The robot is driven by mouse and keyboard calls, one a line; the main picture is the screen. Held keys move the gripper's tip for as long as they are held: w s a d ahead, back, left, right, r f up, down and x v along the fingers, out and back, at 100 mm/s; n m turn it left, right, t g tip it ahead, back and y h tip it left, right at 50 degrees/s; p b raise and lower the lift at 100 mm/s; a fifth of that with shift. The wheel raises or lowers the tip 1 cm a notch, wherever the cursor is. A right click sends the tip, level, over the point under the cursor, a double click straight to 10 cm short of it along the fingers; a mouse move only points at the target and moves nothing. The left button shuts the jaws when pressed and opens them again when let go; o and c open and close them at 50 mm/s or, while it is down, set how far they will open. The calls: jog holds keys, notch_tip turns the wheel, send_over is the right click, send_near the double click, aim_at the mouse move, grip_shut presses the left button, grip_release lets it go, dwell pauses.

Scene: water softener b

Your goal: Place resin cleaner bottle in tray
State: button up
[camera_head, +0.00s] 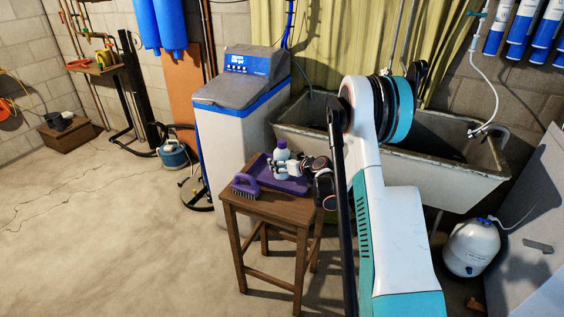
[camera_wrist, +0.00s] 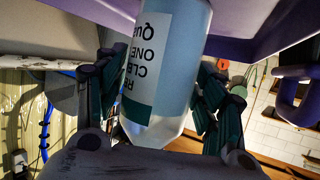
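The purple tray (camera_head: 299,187) lies on a small wooden stool. My gripper (camera_head: 283,168) reaches in from the right at the bottle. In the wrist view, the gripper's fingers (camera_wrist: 160,85) lie on both sides of the bottle (camera_wrist: 175,60) and appear closed on it. Its label shows, and its tapered end points towards the palm. The purple tray (camera_wrist: 245,30) fills the top edge there. Whether the bottle's base rests on the tray is hidden.
A purple brush (camera_head: 245,184) lies on the wooden stool (camera_head: 268,207) left of the tray; its handle shows in the wrist view (camera_wrist: 290,100). The softener cabinet (camera_head: 234,135) stands behind the stool, and a stone sink (camera_head: 460,180) behind my arm.

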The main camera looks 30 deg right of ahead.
dwell(0.3)
jog(key=shift+r, duration=0.15)
jog(key=p+v, duration=0.3)
jog(key=v, duration=0.9)
